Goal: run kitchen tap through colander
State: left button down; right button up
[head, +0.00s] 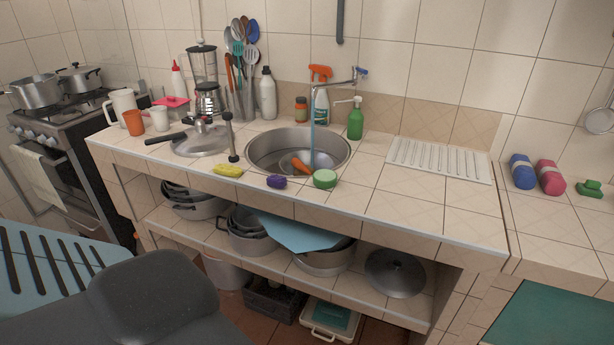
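The kitchen tap (338,84) is on the wall behind the round steel sink (255,160), with its spout over the bowl. A thin bluish vertical streak (312,125), which looks like running water, drops from the spout into the sink. An orange object (300,164) lies in the bowl near the foot of the streak; it is too small to identify. I cannot make out a colander for certain. Neither gripper can be made out. A dark grey rounded shape fills the lower left foreground, probably part of me.
A yellow item (228,171), a purple item (276,181) and a green round item (325,179) lie along the sink's front edge. A green soap bottle (355,122) stands behind. A white drainer (440,160) lies right; tiles before it are clear. Pots fill the shelf below.

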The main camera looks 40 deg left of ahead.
aim_at(356, 68)
jog(key=i+l, duration=0.2)
jog(key=i, duration=0.2)
jog(key=i+l+u, duration=0.1)
jog(key=i, duration=0.25)
jog(key=i+l, duration=0.3)
jog(key=i+u, duration=0.1)
jog(key=u, duration=1.2)
jog(key=i+u, duration=0.15)
jog(key=i, duration=0.35)
